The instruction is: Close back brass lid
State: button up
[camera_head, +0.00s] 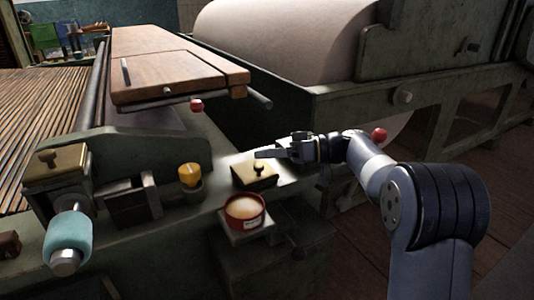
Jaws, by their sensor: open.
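Two brass lids with knobs are in the head view. One brass lid (68,161) lies at the left on top of a dark metal housing. The other brass lid (262,180) lies flat on the green ledge near the middle. I cannot tell for certain which is the back one, or whether either is fully closed. My gripper (268,150) is open and empty, just above and behind the middle lid, with a small gap seeming to lie between them. My arm reaches in from the right.
A yellow knob (190,174) and a red-rimmed round tin (244,211) stand near the middle lid. A dark open-topped box (132,202) is farther left, beside a teal roller handle (68,238). Wooden boards (170,68) and a large pale roll (285,40) stand behind.

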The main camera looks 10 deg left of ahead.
jog(key=f+p+v, duration=0.1)
jog(key=p+v, duration=0.2)
jog(key=v, duration=0.7)
jog(key=shift+d+r, duration=0.35)
jog(key=shift+r, duration=0.15)
jog(key=shift+a, duration=0.1)
jog(key=b+x, duration=0.3)
jog(key=x, duration=0.8)
jog(key=shift+r, duration=0.2)
jog(key=shift+w, duration=0.15)
jog(key=shift+f, duration=0.1)
